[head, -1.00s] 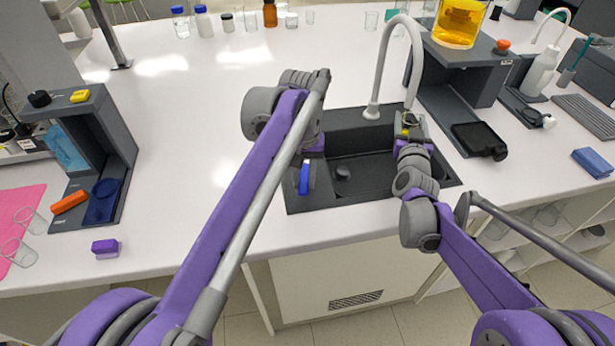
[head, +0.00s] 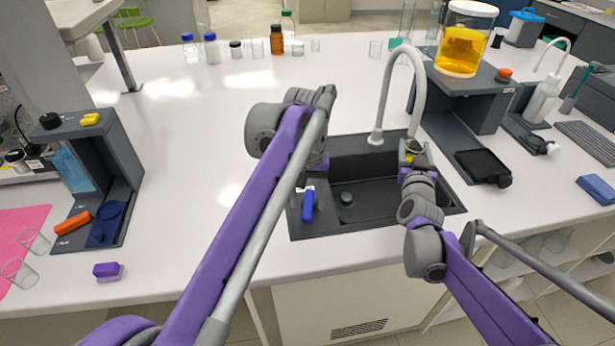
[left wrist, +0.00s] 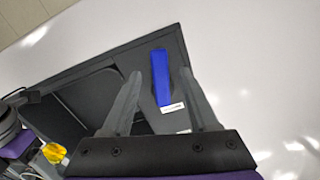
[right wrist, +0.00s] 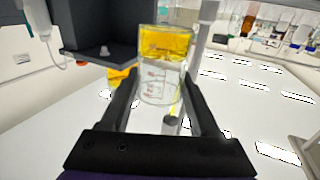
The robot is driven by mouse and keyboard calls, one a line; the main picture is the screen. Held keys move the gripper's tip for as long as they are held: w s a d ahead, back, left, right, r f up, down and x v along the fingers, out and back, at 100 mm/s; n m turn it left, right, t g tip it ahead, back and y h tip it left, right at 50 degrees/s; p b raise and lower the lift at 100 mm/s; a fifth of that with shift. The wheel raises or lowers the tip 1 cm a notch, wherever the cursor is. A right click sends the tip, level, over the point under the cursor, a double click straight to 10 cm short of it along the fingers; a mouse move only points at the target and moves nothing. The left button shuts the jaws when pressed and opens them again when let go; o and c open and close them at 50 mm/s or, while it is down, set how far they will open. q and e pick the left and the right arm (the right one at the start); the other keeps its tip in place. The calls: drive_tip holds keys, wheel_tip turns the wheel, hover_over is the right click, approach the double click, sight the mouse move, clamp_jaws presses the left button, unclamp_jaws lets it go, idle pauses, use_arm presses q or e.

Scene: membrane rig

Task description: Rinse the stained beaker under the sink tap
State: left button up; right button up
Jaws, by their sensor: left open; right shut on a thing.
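The beaker (right wrist: 160,85) is clear with printed marks and bright yellow at one end. My right gripper (head: 411,150) is shut on it and holds it at the free end of the white tap spout (head: 418,85). The beaker appears between the fingers in the right wrist view, which looks upside down. The dark sink (head: 375,218) lies below. My left gripper (left wrist: 160,73) is open and empty over the sink's left ledge. A blue bar (left wrist: 160,77) with a white label shows between its fingers; it also shows in the head view (head: 308,207). I see no clear water stream.
A dark shelf (head: 470,115) with a large jar of orange-yellow liquid (head: 462,45) stands right of the sink. A dark stand (head: 118,150) and a purple block (head: 107,270) are at left. Bottles line the back.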

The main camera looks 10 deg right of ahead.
sight(307, 210)
use_arm(q)
wheel_tip(307, 210, up, 10)
idle(0.4)
idle(0.8)
